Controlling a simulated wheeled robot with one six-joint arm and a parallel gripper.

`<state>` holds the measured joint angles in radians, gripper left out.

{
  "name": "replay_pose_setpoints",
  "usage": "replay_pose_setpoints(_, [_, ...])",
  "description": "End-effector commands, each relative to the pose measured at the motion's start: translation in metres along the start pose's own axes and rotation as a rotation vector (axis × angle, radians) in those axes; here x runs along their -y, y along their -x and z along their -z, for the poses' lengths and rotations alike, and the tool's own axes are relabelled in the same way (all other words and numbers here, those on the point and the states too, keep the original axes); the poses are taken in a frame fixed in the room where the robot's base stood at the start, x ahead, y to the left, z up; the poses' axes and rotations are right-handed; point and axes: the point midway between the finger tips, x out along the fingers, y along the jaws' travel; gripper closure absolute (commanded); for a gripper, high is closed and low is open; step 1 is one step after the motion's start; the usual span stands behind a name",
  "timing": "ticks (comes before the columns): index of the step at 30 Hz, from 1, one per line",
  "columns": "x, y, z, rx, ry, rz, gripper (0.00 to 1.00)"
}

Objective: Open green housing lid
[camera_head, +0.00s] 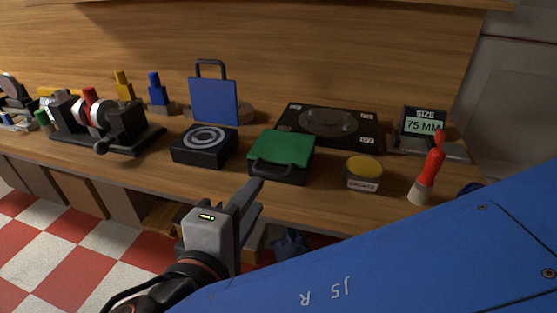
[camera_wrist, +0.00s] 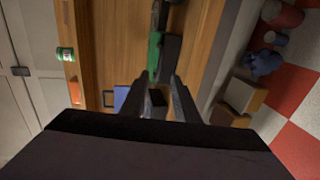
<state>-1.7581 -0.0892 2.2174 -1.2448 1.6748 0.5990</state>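The green housing lid (camera_head: 284,146) lies flat and closed on a black box on the workbench. A dark handle (camera_head: 272,171) runs along its front edge. In the wrist view the lid shows as a narrow green strip (camera_wrist: 154,54) beyond the fingertips, beside a dark body. My gripper (camera_head: 254,190) is in front of and below the box, apart from the lid. In the wrist view its two fingers (camera_wrist: 155,82) stand apart with nothing clearly held between them.
A black box with white rings (camera_head: 204,145) stands left of the housing, with an upright blue panel (camera_head: 213,101) behind it. A yellow-topped tin (camera_head: 363,172) and a red bottle (camera_head: 430,174) stand right. A dark plate (camera_head: 330,124) lies behind.

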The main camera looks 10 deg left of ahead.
Motion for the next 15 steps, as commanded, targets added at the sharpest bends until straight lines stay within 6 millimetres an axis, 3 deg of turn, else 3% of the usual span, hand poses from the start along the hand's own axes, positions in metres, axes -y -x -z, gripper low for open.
replay_pose_setpoints(15, [0.000,-0.069,-0.001,0.003,0.000,0.000,0.72])
